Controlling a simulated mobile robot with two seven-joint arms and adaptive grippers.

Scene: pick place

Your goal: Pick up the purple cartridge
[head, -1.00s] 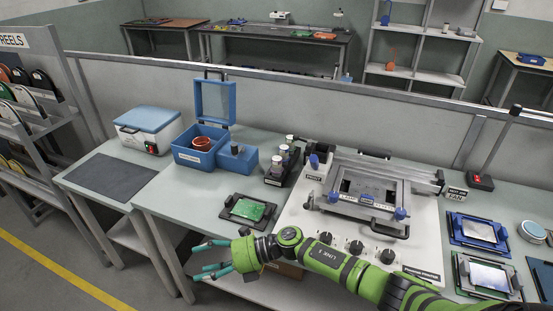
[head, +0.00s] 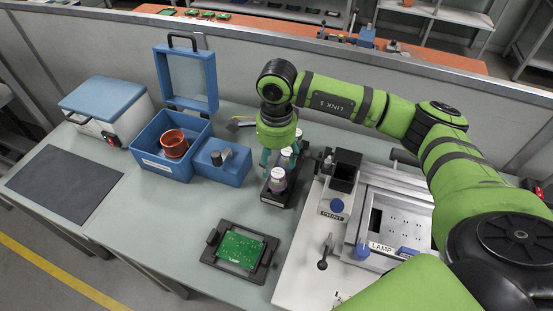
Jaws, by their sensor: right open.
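The purple cartridge (head: 277,184) has a white top and stands upright at the near end of a black rack (head: 271,199). Other white-topped cartridges (head: 287,156) stand behind it in the rack, partly hidden by my gripper. My right gripper (head: 276,160) points down over the rack, its teal fingers apart and open. The fingers are just behind the purple cartridge in the picture. I cannot tell whether they touch any cartridge. My left gripper is out of view.
A blue open box (head: 160,166) holding a red-brown cup (head: 173,143) and a smaller blue block (head: 222,172) stand left of the rack. A green circuit board (head: 240,249) lies in a black holder in front. The printing fixture (head: 355,240) is close on the right.

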